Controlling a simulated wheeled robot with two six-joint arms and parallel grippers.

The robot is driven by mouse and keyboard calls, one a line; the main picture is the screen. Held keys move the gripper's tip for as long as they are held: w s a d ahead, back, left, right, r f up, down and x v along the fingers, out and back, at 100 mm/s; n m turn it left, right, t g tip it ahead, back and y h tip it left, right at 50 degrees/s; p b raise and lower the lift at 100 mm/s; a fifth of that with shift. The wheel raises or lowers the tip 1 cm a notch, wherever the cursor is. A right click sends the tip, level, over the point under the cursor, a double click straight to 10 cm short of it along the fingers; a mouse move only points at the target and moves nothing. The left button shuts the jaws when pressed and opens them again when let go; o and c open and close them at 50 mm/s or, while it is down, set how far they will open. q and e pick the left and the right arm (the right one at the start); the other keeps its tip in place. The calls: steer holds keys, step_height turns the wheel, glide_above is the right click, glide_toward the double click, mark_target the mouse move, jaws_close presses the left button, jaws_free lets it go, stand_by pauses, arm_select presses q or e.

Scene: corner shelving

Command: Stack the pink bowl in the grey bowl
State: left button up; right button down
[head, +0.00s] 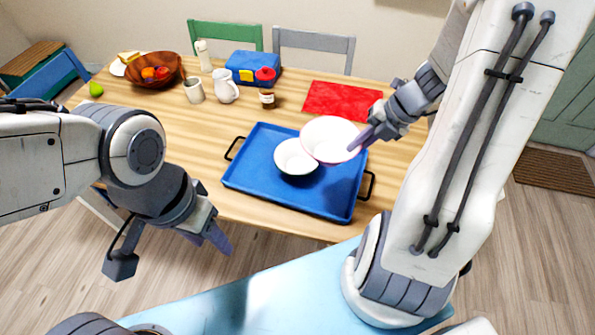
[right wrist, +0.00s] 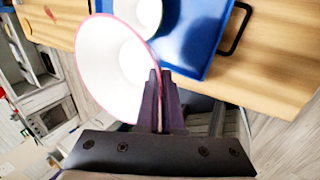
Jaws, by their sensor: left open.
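The pink bowl (head: 327,136) is held by its rim in my right gripper (head: 359,144), which is shut on it. It is raised above the tray and tilted. The white-looking grey bowl (head: 295,158) stands upright on the blue tray (head: 262,184), just left of the pink bowl and partly overlapped by it in the head view. In the right wrist view the pink-rimmed bowl (right wrist: 104,67) fills the upper left, and the grey bowl (right wrist: 146,14) shows beyond it. My left gripper (head: 218,240) is open and empty, off the table's front edge.
The tray has black handles at both ends. A red mat (head: 342,99), a small jar (head: 267,98), a white pitcher (head: 225,86), a mug (head: 194,90), a blue lunch box (head: 252,66) and a brown fruit bowl (head: 154,70) stand behind it. The tray's front part is clear.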

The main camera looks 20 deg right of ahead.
mark_target(320, 138)
steer(key=shift+w+d+m, duration=0.2)
steer(key=shift+d+m, duration=0.05)
steer(key=shift+m, duration=0.35)
steer(key=shift+w+a+f, duration=0.1)
steer(key=shift+w+f, duration=0.05)
steer(key=shift+w, duration=0.15)
steer(key=w+a+f, duration=0.1)
steer(key=w+f, duration=0.1)
steer(key=w, duration=0.1)
steer(key=w+a+f+b, duration=0.1)
steer(key=w+a+f, duration=0.1)
steer(key=w, duration=0.1)
steer(key=w+a+f, duration=0.1)
steer(key=w+f, duration=0.1)
steer(key=w, duration=0.1)
steer(key=shift+w+a+f, duration=0.15)
steer(key=shift+w+a, duration=0.15)
steer(key=shift+a, duration=0.1)
steer(key=shift+w+f+b, duration=0.1)
steer(key=shift+f+b, duration=0.8)
steer(key=shift+f, duration=1.15)
steer(key=shift+f+b, duration=0.35)
steer(key=shift+f, duration=0.3)
steer(key=c, duration=1)
jaws_free()
steer(key=shift+c, duration=0.2)
steer(key=shift+r, duration=0.15)
